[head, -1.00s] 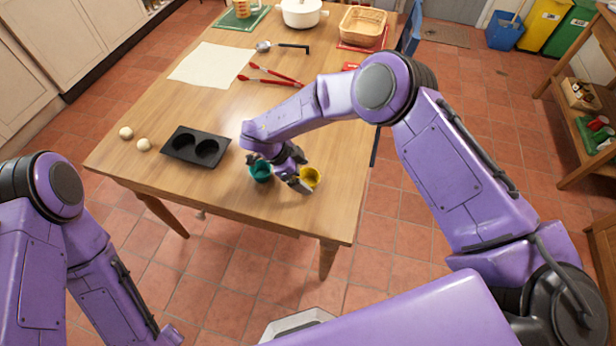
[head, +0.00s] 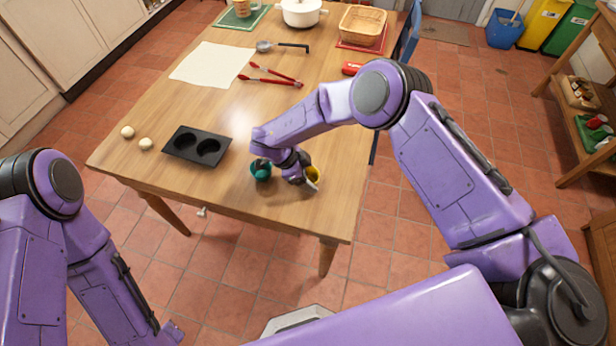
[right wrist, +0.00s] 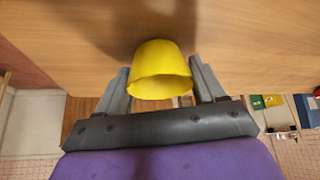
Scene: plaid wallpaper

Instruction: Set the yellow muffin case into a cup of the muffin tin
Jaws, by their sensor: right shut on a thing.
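The yellow muffin case (head: 312,173) is at the front right part of the table, mostly hidden behind my right gripper (head: 304,180) in the head view. In the right wrist view the yellow case (right wrist: 160,70) sits between the two fingers of my right gripper (right wrist: 162,88), which is shut on it. I cannot tell whether the case still touches the table. A teal muffin case (head: 261,171) stands just left of the gripper. The black muffin tin (head: 197,146) lies further left, with two empty cups. My left gripper is not in view.
Two small pale balls (head: 146,144) lie left of the tin. Red tongs (head: 272,76), a ladle (head: 282,46), a pale cloth (head: 212,66), a white pot (head: 300,12) and a basket (head: 362,25) are farther back.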

